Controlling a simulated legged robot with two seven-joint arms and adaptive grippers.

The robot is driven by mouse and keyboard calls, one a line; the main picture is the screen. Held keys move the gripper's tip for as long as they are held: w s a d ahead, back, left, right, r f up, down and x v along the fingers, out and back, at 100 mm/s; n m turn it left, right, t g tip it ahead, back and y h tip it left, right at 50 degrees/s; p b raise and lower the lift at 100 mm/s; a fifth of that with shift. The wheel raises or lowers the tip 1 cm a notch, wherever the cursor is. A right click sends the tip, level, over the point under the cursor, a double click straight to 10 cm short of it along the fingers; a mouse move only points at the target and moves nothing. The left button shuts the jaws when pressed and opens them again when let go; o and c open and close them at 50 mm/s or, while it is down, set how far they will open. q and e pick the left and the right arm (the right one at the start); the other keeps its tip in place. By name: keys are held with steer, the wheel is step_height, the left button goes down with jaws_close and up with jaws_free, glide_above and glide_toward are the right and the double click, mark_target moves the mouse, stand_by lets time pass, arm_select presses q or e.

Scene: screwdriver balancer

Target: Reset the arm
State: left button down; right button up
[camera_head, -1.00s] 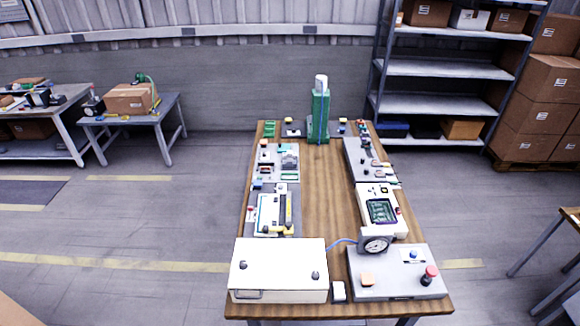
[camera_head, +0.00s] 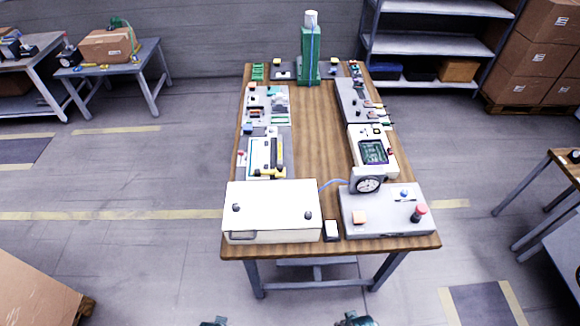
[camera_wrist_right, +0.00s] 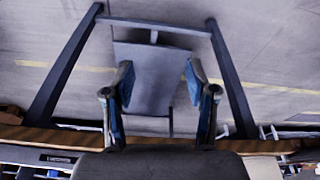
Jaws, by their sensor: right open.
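The wooden table (camera_head: 315,155) stands ahead, with a green column (camera_head: 309,57) with a white top upright at its far end. My right gripper (camera_wrist_right: 160,88) is open and empty in the right wrist view, its two blue-lined fingers spread apart. The table legs and a grey plate (camera_wrist_right: 155,78) show beyond the fingers. In the head view, only small dark-green tips show at the bottom edge, apparently my left gripper (camera_head: 214,321) and right gripper (camera_head: 355,319), both in front of the table. Most of the left one is cut off, so its fingers cannot be read.
A white box (camera_head: 272,208) and a grey panel with a red knob (camera_head: 420,210) sit at the table's front. A round gauge (camera_head: 369,184) and several devices line the sides; the middle strip is clear. Shelves (camera_head: 430,42), cartons (camera_head: 527,75) and side tables stand around.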

arm_select(q)
steer(key=s+a+f+g+b, duration=0.15)
steer(key=s+f, duration=0.25)
steer(key=f, duration=0.8)
steer(key=s+d+f+t+b, duration=0.15)
steer(key=s+f, duration=0.25)
steer(key=f, duration=0.7)
arm_select(e)
steer(key=s+d+f+g, duration=0.1)
steer(key=s+f, duration=0.3)
steer(key=f, duration=0.8)
steer(key=s+f, duration=0.4)
steer(key=f, duration=0.7)
arm_select(q)
steer(key=s+a+f+g+b, duration=0.1)
steer(key=s+a+f+b, duration=0.2)
steer(key=s+f, duration=0.8)
steer(key=shift+s+a+f+g, duration=0.2)
steer(key=shift+s+g, duration=0.2)
steer(key=shift+s, duration=0.6)
arm_select(e)
steer(key=s+d+f, duration=0.2)
steer(key=s+f, duration=0.9)
steer(key=s, duration=0.2)
steer(key=shift+d+f+g, duration=0.15)
steer(key=shift+d+g, duration=0.1)
steer(key=shift+g, duration=0.15)
steer(key=shift+f, duration=0.1)
